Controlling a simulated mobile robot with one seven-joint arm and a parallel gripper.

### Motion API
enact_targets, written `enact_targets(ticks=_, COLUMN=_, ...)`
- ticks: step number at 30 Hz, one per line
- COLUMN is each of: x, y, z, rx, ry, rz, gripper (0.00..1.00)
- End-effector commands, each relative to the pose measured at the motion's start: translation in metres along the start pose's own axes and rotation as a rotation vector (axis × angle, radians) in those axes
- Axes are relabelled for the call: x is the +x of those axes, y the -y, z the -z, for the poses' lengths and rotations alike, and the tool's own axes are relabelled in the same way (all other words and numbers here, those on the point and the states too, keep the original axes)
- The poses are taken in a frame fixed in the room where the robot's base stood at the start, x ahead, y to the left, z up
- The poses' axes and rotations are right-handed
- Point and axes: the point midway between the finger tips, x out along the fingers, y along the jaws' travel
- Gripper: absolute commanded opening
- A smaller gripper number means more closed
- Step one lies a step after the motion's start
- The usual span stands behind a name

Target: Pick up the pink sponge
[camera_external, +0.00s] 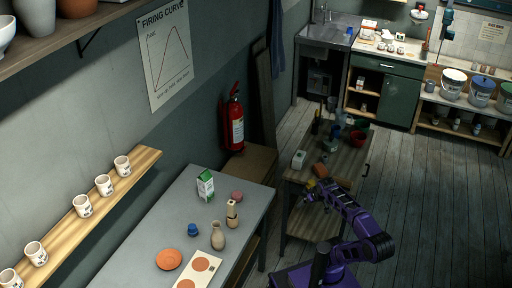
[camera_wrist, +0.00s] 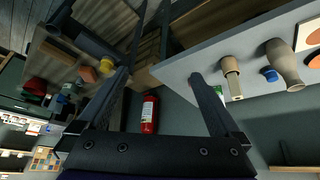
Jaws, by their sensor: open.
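A small dusky-pink thing (camera_external: 236,196), likely the pink sponge, lies on the grey table (camera_external: 205,232) at its far end, right of a green-and-white carton (camera_external: 205,186). My gripper (camera_external: 311,193) is off to the right, by the near end of the dark wooden workbench (camera_external: 352,160), well apart from the pink thing. In the wrist view my gripper (camera_wrist: 160,75) has its fingers spread wide with nothing between them.
Near the pink thing stand a wooden figure-like piece (camera_external: 232,214), a beige vase (camera_external: 217,236) and a blue pot (camera_external: 193,230). A brown block (camera_external: 341,182) and several small items crowd the workbench beside my gripper. A fire extinguisher (camera_external: 234,122) hangs on the wall.

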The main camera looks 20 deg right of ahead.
Motion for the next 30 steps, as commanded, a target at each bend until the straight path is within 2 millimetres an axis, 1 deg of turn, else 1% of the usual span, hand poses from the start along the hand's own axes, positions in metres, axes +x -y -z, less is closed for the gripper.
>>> enact_targets(ticks=2, x=0.005, y=-0.011, z=0.011, rx=-0.052, ry=-0.024, rz=0.006, gripper=1.0)
enact_targets(ticks=5, x=0.018, y=-0.034, z=0.031, rx=-0.163, ry=-0.078, rz=0.002, gripper=1.0)
enact_targets(ticks=9, x=0.045, y=-0.069, z=0.059, rx=-0.368, ry=-0.155, rz=-0.032, gripper=1.0)
enact_targets(ticks=12, x=0.065, y=-0.091, z=0.075, rx=-0.528, ry=-0.199, rz=-0.071, gripper=1.0)
enact_targets(ticks=18, x=0.103, y=-0.125, z=0.097, rx=-0.881, ry=-0.263, rz=-0.171, gripper=1.0)
enact_targets(ticks=21, x=0.116, y=-0.137, z=0.104, rx=-1.064, ry=-0.288, rz=-0.223, gripper=1.0)
enact_targets(ticks=24, x=0.125, y=-0.144, z=0.108, rx=-1.217, ry=-0.307, rz=-0.267, gripper=1.0)
enact_targets(ticks=30, x=0.132, y=-0.151, z=0.113, rx=-1.449, ry=-0.335, rz=-0.333, gripper=1.0)
